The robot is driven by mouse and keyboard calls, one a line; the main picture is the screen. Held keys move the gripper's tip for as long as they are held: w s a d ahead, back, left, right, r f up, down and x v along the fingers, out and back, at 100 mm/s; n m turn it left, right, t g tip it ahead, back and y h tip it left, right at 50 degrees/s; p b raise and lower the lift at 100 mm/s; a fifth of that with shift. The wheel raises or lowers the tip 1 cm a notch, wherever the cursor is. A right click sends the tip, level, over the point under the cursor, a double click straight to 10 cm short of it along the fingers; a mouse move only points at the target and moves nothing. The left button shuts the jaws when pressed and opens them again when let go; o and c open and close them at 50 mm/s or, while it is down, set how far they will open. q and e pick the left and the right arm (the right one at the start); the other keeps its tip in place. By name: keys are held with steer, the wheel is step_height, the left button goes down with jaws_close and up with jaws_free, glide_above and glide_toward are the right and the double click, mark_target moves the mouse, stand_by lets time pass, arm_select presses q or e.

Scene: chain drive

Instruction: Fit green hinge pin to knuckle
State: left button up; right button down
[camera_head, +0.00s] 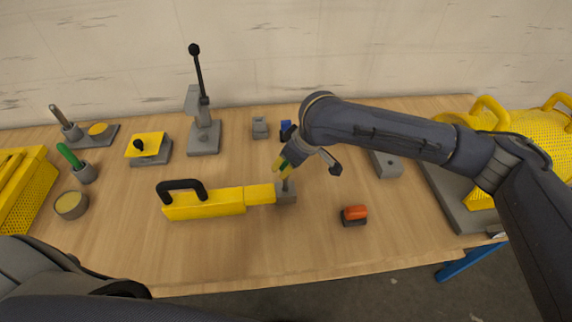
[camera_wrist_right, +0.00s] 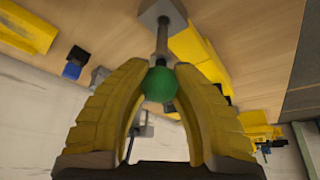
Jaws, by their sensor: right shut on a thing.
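My right gripper (camera_head: 281,168) is shut on a green-headed pin, which I take as the green hinge pin. Its round green head (camera_wrist_right: 160,84) sits between the yellow fingers in the right wrist view. Its grey shaft (camera_wrist_right: 162,45) runs from the head to a grey block (camera_wrist_right: 160,14). In the head view the shaft stands above this grey block (camera_head: 287,197), which seems to be the knuckle, at the right end of a yellow bar (camera_head: 259,194). I cannot tell how deep the shaft sits. My left gripper is out of view.
A yellow body (camera_head: 205,205) with a black handle adjoins the bar. Another green-topped rod (camera_head: 68,155) stands in a grey cup at the left. An orange-topped block (camera_head: 355,213) lies right of the knuckle. A lever stand (camera_head: 203,135) is behind. The front table middle is clear.

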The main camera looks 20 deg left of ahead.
mark_target(287, 180)
steer(key=shift+f, duration=3.55)
steer(key=c, duration=1.1)
jaws_free()
steer(key=shift+v, duration=6)
steer(key=shift+s+f, duration=0.1)
